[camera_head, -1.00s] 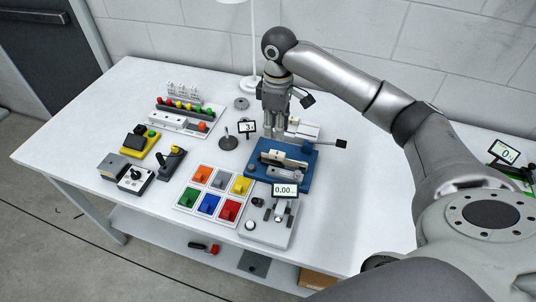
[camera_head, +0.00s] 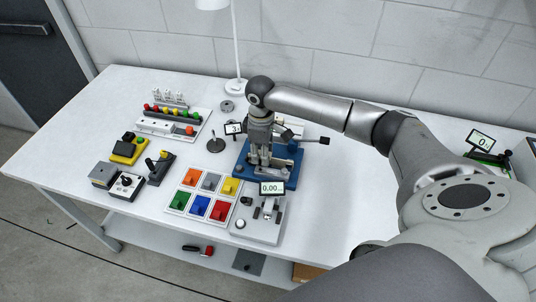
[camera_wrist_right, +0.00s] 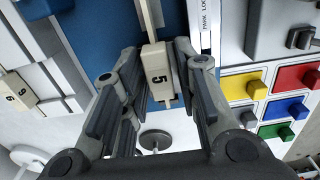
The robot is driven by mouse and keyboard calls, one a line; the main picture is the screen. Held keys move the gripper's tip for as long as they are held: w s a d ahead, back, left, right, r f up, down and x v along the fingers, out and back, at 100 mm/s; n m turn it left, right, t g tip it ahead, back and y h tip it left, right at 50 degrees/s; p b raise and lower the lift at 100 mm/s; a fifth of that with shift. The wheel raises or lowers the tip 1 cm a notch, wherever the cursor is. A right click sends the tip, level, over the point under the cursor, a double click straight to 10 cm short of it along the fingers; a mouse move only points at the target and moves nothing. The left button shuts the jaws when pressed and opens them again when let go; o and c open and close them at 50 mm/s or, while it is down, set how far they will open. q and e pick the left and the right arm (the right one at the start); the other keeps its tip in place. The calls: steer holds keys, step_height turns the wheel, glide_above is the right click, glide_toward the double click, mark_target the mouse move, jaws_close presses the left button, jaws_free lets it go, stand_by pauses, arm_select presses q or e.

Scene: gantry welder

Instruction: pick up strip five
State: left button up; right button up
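Strip five (camera_wrist_right: 157,78), a narrow cream strip with a black 5 on its end tab, shows in the right wrist view, lying over the blue base. My right gripper (camera_wrist_right: 157,62) is open, with a finger on either side of the strip. I cannot tell whether either finger touches it. In the head view my right gripper (camera_head: 266,158) points down over the blue fixture (camera_head: 243,168) and hides most of what lies on it, including the strip. My left gripper is not in view.
A grey unit with a 0.00 display (camera_head: 272,188) stands just in front of the fixture. A tray of coloured blocks (camera_head: 202,194) is to its left. A lever with a black knob (camera_head: 324,140) sticks out right. Another tab (camera_wrist_right: 18,90) marked 6 or 9 lies left in the wrist view.

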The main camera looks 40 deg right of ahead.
steer(key=shift+c, duration=0.8)
steer(key=c, duration=0.4)
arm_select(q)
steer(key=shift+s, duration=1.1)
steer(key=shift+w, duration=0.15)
